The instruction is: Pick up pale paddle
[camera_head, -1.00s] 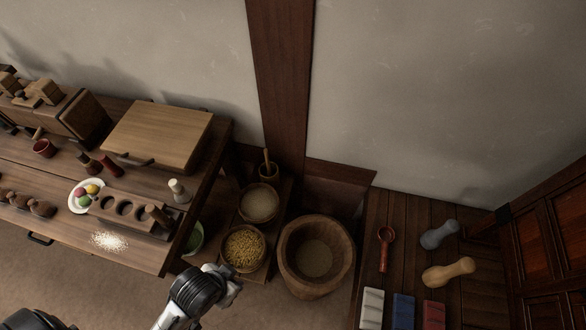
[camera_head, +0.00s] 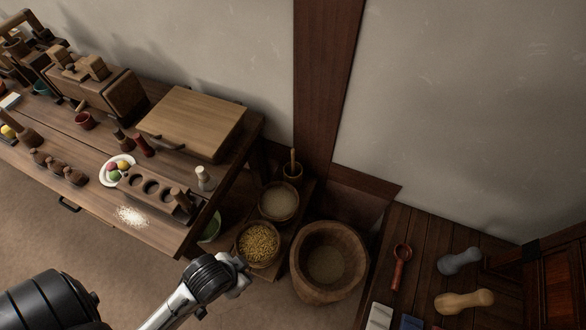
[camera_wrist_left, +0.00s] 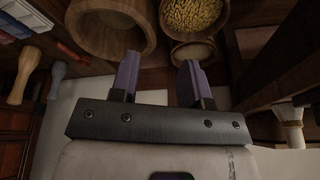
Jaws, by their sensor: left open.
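A pale tan, narrow-waisted wooden piece (camera_head: 465,301), which may be the pale paddle, lies on the dark plank surface at the lower right. It also shows at the left of the left wrist view (camera_wrist_left: 25,75). A similar grey piece (camera_head: 459,261) lies just behind it. My left gripper (camera_head: 240,272) is near the grain bowl and the big wooden mortar, well left of the tan piece. In the left wrist view its two purple-grey fingers (camera_wrist_left: 160,62) are apart with nothing between them. My right gripper is out of view.
The big wooden mortar (camera_head: 329,262) stands between my left gripper and the plank surface. Bowls of yellow grain (camera_head: 258,243) and pale meal (camera_head: 279,201) are beside it. A red-brown ladle (camera_head: 400,267) lies left of the tan piece. A crowded table (camera_head: 165,231) fills the left.

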